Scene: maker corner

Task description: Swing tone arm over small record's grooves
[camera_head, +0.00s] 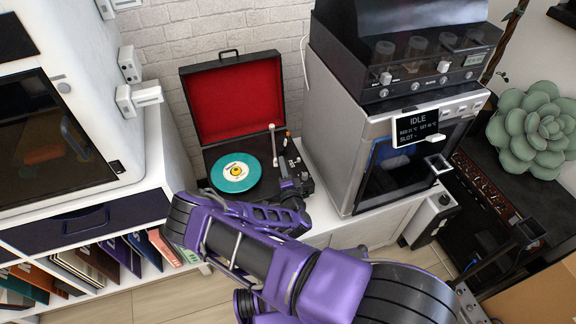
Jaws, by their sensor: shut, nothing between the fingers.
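The small teal record (222,181) with a pale label lies on the platter of an open suitcase record player (208,158). The white tone arm (273,146) stands to the right of the record, running front to back, apart from its grooves as far as I can tell. My gripper (284,171) is at the right front part of the player, just right of the tone arm's front end. It is shut and empty. Whether it touches the tone arm cannot be told. My purple arm hides part of the player's front edge.
The player's raised lid (233,98) with red lining stands behind the record. A steel machine with an IDLE display (417,128) stands close on the right. A white cabinet (130,195) with a printer-like box is on the left.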

